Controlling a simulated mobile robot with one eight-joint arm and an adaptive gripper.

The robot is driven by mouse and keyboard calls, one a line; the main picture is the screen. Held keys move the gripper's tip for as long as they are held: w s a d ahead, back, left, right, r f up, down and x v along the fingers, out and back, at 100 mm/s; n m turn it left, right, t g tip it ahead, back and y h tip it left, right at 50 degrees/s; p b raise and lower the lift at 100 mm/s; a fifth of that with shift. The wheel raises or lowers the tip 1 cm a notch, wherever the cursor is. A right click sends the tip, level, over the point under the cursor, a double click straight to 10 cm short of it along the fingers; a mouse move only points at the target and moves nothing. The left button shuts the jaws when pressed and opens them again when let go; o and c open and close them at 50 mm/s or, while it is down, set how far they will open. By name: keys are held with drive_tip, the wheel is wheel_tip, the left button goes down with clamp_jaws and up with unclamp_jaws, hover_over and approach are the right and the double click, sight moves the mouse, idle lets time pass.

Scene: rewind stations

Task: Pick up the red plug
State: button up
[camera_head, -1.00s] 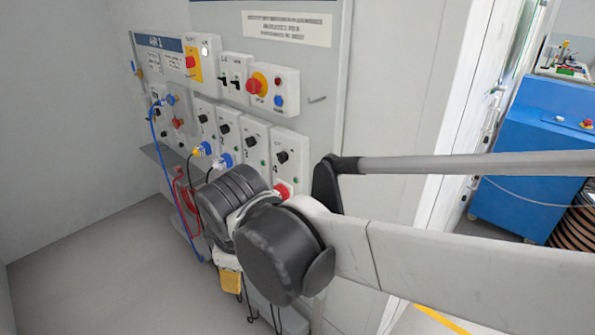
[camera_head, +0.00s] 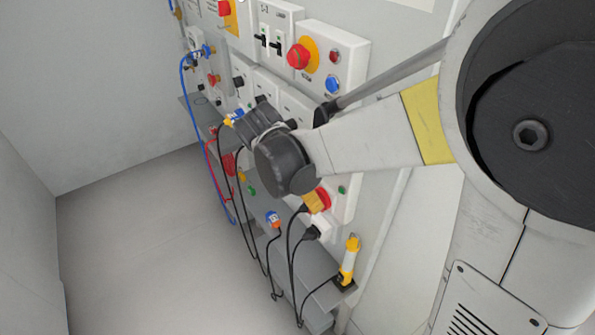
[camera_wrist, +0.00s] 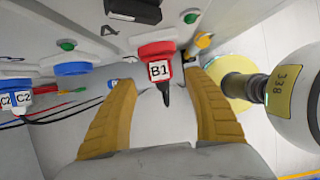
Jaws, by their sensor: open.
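The red plug (camera_wrist: 157,68), labelled B1, sits in a red socket in the panel, with a black cable end hanging from it. In the wrist view my gripper (camera_wrist: 163,84) is open, with one yellow finger on each side of the plug and a gap on both sides. In the head view a bit of red (camera_head: 324,196) shows beside a yellow fingertip of my gripper (camera_head: 313,203). My arm hides part of the panel there.
Blue plugs marked C2 (camera_wrist: 18,100) and a blue socket (camera_wrist: 72,69) lie left in the wrist view. A shelf below the panel holds a yellow tool (camera_head: 349,260) and an orange-and-blue plug (camera_head: 273,220). Black cables hang nearby. Open floor lies left.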

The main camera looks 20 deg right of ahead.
drive_tip(key=b+x, duration=0.2)
drive_tip(key=x, duration=0.3)
drive_tip(key=shift+c, duration=0.2)
clamp_jaws()
